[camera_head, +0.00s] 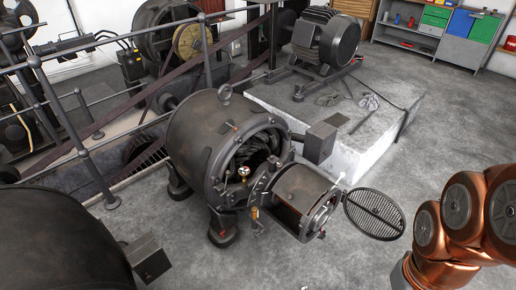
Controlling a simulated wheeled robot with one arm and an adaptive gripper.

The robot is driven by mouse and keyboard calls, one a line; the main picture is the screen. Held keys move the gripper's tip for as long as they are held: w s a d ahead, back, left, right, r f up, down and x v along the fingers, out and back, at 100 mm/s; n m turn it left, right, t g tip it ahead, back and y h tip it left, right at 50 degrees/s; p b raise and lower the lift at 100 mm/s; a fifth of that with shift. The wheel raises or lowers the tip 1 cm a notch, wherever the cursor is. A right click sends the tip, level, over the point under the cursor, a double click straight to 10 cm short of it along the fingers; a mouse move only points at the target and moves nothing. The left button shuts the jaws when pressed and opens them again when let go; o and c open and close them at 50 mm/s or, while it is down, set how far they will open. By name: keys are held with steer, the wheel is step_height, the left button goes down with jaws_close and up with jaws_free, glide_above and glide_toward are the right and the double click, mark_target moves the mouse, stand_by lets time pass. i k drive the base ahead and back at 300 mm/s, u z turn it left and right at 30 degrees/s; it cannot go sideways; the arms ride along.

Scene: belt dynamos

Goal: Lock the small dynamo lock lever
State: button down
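A dark dynamo (205,150) with a lifting ring on top stands in the middle of the floor. A smaller cylinder (300,186) sticks out of its front. A round grille cover (375,214) hangs swung open at the cylinder's right end. A small red-and-white knob (243,172) and a brass-coloured handle (254,214) show at the dynamo's front. Small red tips show on its top rim and under the cylinder's end. I cannot tell which part is the lock lever, or its position. My copper arm is at the lower right, apart from the dynamo; my gripper is out of view.
A smaller motor-like machine (326,42) stands on a concrete plinth (345,150) behind. A metal railing (75,140) and belts run along the left. A large dark rounded machine (55,240) fills the lower left. Floor right of the plinth is clear. A workbench (462,48) stands at the back right.

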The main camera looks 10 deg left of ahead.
mark_target(227, 173)
steer(key=u, duration=0.15)
steer(key=i, duration=0.9)
steer(key=u, duration=1.25)
steer(key=i, duration=0.7)
steer(key=u, duration=0.65)
